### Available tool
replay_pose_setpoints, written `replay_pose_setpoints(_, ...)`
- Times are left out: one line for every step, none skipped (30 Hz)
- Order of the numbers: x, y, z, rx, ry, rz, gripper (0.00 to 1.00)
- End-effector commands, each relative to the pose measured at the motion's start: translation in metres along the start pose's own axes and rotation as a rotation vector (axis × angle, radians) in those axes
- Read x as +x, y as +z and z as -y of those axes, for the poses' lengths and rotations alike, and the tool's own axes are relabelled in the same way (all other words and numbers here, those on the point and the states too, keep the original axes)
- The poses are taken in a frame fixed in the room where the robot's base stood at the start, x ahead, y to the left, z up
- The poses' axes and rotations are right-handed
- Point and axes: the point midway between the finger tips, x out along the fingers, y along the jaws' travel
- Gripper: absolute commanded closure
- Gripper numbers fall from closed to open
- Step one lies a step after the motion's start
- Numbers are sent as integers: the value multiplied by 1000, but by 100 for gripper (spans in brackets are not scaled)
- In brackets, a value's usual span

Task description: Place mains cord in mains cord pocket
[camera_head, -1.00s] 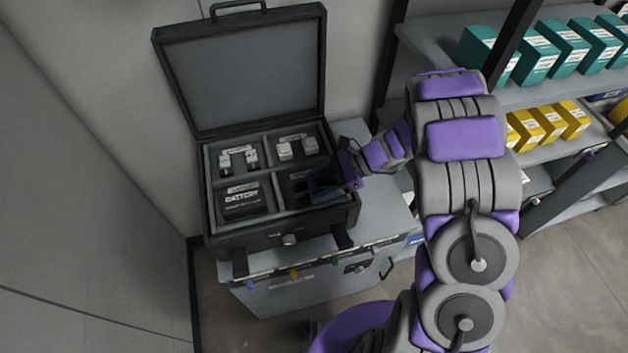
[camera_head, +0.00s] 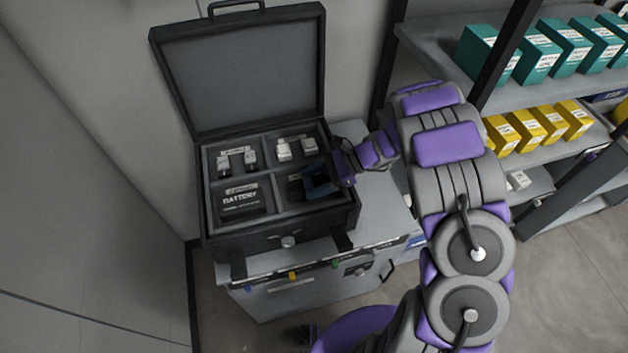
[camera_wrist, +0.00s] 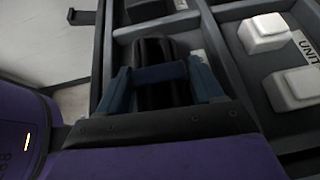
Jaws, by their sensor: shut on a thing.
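My gripper (camera_head: 317,182) reaches from the right into the front right compartment of the open black case (camera_head: 205,205). In the wrist view its blue fingers (camera_wrist: 163,85) are shut around the mains cord (camera_wrist: 155,55), a dark rounded bundle. The cord lies between the fingers, beside a pale label at the compartment edge. In the head view the fingers largely hide the cord and the compartment. I cannot tell whether the cord touches the pocket floor.
The other compartments hold a battery (camera_head: 240,200), two small grey-white units (camera_head: 238,160) and two white units (camera_head: 309,146). The raised lid (camera_head: 245,75) stands behind. The case sits on a grey cabinet (camera_head: 375,215). Shelves with teal boxes (camera_head: 540,55) stand at right.

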Motion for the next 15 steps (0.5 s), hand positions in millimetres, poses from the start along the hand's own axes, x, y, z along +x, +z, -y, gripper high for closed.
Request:
replay_pose_setpoints(1, -1, 0, 0, 0, 1, 71)
replay_pose_setpoints(1, -1, 0, 0, 0, 0, 31)
replay_pose_setpoints(1, -1, 0, 0, 0, 0, 27)
replay_pose_setpoints(0, -1, 0, 0, 0, 0, 24)
replay_pose_setpoints(0, -1, 0, 0, 0, 0, 21)
replay_pose_setpoints(0, -1, 0, 0, 0, 0, 18)
replay_pose_setpoints(1, -1, 0, 0, 0, 0, 15)
replay_pose_setpoints(1, -1, 0, 0, 0, 0, 12)
replay_pose_setpoints(1, -1, 0, 1, 0, 0, 8)
replay_pose_setpoints(1, -1, 0, 1, 0, 0, 8)
replay_pose_setpoints(1, -1, 0, 1, 0, 0, 8)
replay_pose_setpoints(1, -1, 0, 1, 0, 0, 8)
replay_pose_setpoints(1, -1, 0, 1, 0, 0, 8)
replay_pose_setpoints(1, -1, 0, 1, 0, 0, 8)
replay_pose_setpoints(0, -1, 0, 1, 0, 0, 8)
